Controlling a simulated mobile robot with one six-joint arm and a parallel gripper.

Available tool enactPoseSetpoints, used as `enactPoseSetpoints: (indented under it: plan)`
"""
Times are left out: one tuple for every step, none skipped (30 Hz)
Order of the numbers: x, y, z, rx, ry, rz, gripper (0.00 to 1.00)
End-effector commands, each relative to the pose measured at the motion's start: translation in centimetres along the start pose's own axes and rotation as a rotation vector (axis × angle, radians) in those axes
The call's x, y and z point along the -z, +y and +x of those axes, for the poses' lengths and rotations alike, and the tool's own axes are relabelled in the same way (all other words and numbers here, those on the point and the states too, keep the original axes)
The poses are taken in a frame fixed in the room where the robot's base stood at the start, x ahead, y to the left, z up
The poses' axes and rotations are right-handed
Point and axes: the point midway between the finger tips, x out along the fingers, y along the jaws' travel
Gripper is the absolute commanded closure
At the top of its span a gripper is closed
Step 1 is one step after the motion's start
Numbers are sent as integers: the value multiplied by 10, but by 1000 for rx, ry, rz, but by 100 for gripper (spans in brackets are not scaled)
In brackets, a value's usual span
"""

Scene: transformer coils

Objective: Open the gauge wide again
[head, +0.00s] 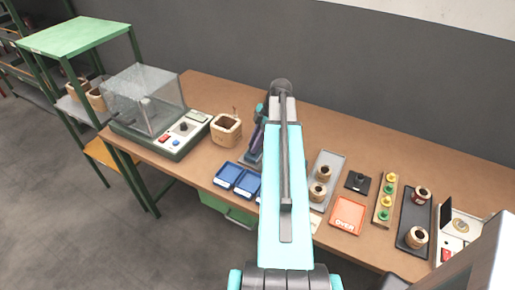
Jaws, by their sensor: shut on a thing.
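My turquoise arm reaches from the bottom middle up over the bench and covers a strip of it. Its dark wrist slants down on the left side of the arm, and my gripper (251,160) shows only in part, low over the bench behind the blue bins. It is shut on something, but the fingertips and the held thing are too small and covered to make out. I cannot pick out the gauge for certain, nor tell how wide it stands.
The wooden bench holds a clear-covered tester (145,100), a wooden pot (226,131), blue bins (228,175), a grey tray (333,162) with coils, a red-orange tray (347,214), a peg rack (385,200) and a black tray (413,209) with coils. A green shelf stands left.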

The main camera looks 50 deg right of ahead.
Motion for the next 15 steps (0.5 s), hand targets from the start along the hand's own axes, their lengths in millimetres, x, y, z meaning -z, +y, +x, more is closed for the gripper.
enactPoseSetpoints:
  plan:
    - [1,-2,1,5,3,-1,100]
    - [1,-2,1,5,3,-1,100]
    - [1,-2,1,5,4,-1,100]
    - [1,-2,1,5,4,-1,100]
    - [1,-2,1,6,4,-1,100]
    - [1,-2,1,6,4,-1,100]
    - [1,-2,1,6,5,-1,100]
    - [1,-2,1,6,5,-1,75]
    - [1,-2,1,6,4,0,68]
    - [1,-2,1,6,4,0,63]
    - [1,-2,1,5,4,0,62]
    - [1,-2,1,5,3,0,62]
    - [1,-2,1,4,3,0,62]
    - [1,-2,1,4,3,0,62]
    - [0,-2,1,4,3,0,62]
